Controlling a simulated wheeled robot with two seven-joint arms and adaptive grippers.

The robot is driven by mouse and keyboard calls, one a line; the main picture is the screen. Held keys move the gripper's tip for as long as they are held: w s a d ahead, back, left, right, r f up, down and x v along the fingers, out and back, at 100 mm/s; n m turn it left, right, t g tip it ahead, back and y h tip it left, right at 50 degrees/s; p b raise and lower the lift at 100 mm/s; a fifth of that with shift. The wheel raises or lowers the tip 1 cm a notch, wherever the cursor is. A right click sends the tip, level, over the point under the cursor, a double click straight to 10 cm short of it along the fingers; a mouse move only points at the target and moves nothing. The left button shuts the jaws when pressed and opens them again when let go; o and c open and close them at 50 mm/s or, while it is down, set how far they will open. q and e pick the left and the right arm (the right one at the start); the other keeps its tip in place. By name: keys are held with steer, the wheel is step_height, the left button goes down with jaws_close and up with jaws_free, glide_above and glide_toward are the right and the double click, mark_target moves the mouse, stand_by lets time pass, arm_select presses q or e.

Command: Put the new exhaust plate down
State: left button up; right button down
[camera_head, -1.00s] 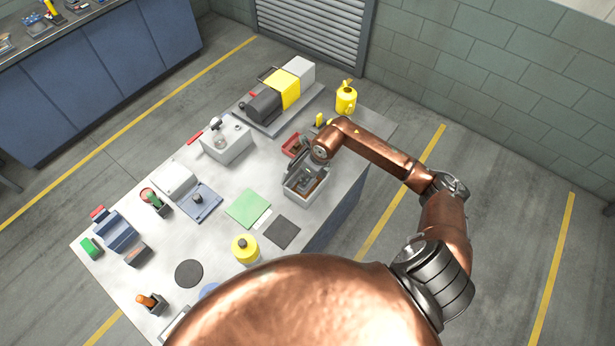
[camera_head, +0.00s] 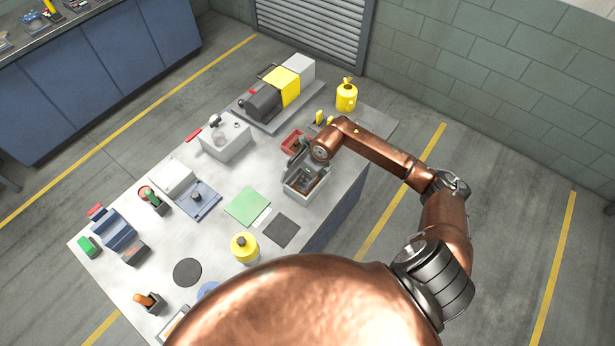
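My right arm comes in from the right, and its gripper (camera_head: 298,160) is over the far side of a small open grey bin (camera_head: 292,190) near the table's right edge. The gripper is small and partly merges with the bin, so whether its fingers are open or shut is unclear. Something brown and grey lies inside the bin. I cannot pick out the new exhaust plate for certain, in the gripper or on the table. A green mat (camera_head: 247,206) and a dark square mat (camera_head: 282,230) lie flat and bare left of the bin. My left gripper is not in view.
A red bin (camera_head: 291,140) stands behind the grey bin. My copper body hides the table's near edge.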

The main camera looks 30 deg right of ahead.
steer(key=c, duration=1.6)
jaws_free()
steer(key=v, duration=1.2)
jaws_close()
